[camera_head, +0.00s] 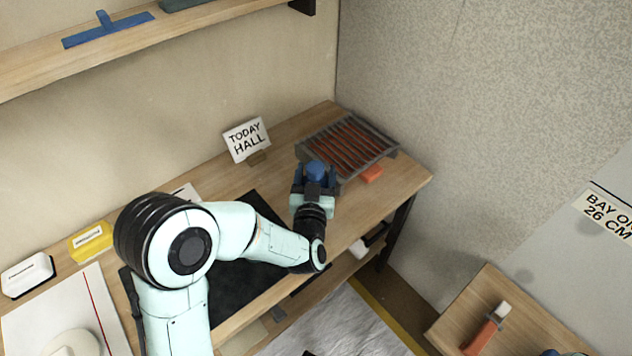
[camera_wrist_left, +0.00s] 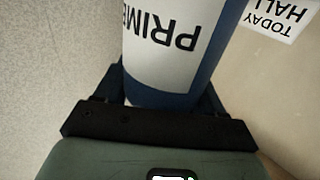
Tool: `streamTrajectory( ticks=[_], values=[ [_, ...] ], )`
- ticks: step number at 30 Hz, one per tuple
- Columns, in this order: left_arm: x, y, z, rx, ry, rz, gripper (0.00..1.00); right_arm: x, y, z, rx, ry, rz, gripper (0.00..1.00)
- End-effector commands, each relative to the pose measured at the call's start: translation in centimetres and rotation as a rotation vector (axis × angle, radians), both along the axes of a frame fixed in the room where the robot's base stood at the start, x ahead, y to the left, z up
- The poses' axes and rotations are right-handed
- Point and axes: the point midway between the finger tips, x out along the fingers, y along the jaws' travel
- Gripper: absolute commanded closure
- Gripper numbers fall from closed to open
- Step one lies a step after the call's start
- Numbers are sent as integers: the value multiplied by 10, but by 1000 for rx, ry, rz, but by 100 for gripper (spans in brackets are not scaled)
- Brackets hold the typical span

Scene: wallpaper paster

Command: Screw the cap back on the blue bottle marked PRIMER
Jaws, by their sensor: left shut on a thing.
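The blue bottle marked PRIMER (camera_wrist_left: 165,40) is held in my left gripper (camera_head: 314,182). In the left wrist view its white label with dark letters reads upside down, as does the TODAY HALL sign. The bottle's blue top (camera_head: 316,169) shows between the jaws in the head view, just in front of the rack. Whether a cap sits on it cannot be told, and no loose cap can be made out. My right gripper is out of view.
The TODAY HALL sign (camera_head: 247,139) stands behind a black mat (camera_head: 245,281). A yellow box (camera_head: 91,242) is at left. Bare wood (camera_head: 400,183) lies near the right edge.

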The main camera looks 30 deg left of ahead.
Motion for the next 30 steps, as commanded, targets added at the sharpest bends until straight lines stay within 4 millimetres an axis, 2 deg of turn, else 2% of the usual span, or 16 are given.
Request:
streamTrajectory(
  ticks=[1, 5, 17, 18, 20, 30],
  values=[
    [0, 0, -12, 3, 7, 0, 100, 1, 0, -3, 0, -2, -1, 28],
    [0, 0, -29, 2, 4, 1, 100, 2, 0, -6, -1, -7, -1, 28],
    [0, 0, -33, 0, 1, 0, 100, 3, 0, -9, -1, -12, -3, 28],
    [0, 0, -33, 1, 1, 0, 25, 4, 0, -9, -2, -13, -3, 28],
    [0, 0, -32, 1, 1, 0, 6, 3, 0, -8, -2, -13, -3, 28],
    [0, 0, -30, 1, 1, 0, 6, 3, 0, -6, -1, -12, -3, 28]
  ],
)
